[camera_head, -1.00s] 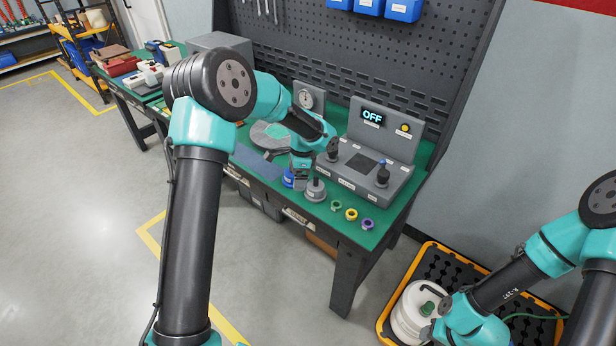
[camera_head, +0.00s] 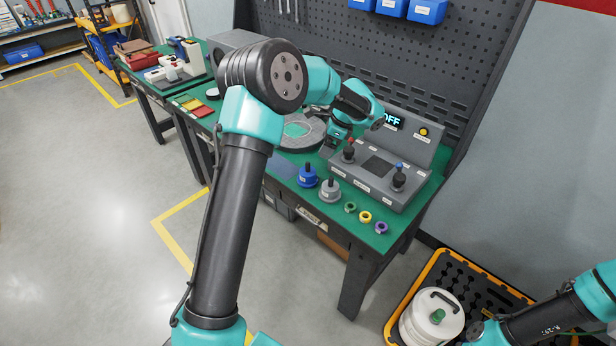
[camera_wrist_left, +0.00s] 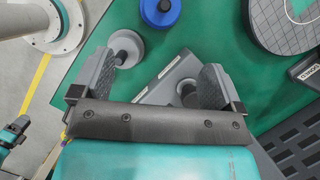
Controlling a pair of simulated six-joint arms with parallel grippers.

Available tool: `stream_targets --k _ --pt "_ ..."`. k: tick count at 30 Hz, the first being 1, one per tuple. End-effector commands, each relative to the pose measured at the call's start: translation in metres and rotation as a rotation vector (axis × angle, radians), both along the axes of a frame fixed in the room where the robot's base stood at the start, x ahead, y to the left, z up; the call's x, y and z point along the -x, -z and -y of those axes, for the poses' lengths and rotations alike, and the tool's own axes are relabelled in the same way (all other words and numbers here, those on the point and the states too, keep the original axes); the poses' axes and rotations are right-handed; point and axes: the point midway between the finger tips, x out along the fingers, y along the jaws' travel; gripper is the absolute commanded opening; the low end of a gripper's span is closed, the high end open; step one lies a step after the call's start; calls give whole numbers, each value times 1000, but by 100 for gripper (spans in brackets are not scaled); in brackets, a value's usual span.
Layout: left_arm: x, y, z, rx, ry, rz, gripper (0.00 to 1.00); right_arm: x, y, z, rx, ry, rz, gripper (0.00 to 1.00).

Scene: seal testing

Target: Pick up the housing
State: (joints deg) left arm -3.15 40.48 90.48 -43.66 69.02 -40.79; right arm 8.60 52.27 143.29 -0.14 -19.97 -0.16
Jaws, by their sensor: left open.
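Two round, knobbed pieces that look like housings stand upright on the green bench: a blue one (camera_head: 307,177) and a grey one (camera_head: 330,191). Both also show in the wrist view, the blue one (camera_wrist_left: 160,10) at the top edge and the grey one (camera_wrist_left: 128,46) beyond the left finger. I cannot tell which is the housing meant. My left gripper (camera_head: 328,148) is open and empty, behind these pieces and beside the grey test unit (camera_head: 372,185). In the wrist view its fingers (camera_wrist_left: 157,78) are spread above the unit's edge and touch neither piece.
Green, yellow and purple rings (camera_head: 365,217) lie along the bench's front edge. The test unit has upright knobs and a display partly hidden by my arm. A round grey disc-shaped fixture (camera_head: 300,132) lies at left. A pegboard (camera_head: 400,60) rises behind.

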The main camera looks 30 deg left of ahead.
Motion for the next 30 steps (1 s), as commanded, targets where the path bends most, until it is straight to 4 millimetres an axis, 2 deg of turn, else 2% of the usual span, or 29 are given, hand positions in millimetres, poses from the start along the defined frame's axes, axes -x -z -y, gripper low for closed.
stream_targets --k 6,15,19,30 --pt "6 37 -14 1 -1 -4 92 0 0 0 0 0 0 43" --pt "12 80 -31 1 0 -2 92 0 0 0 0 0 0 43" --pt "13 86 -34 1 0 0 92 0 0 0 0 0 0 43" --pt "13 89 -35 1 1 0 92 0 0 0 0 0 0 43"
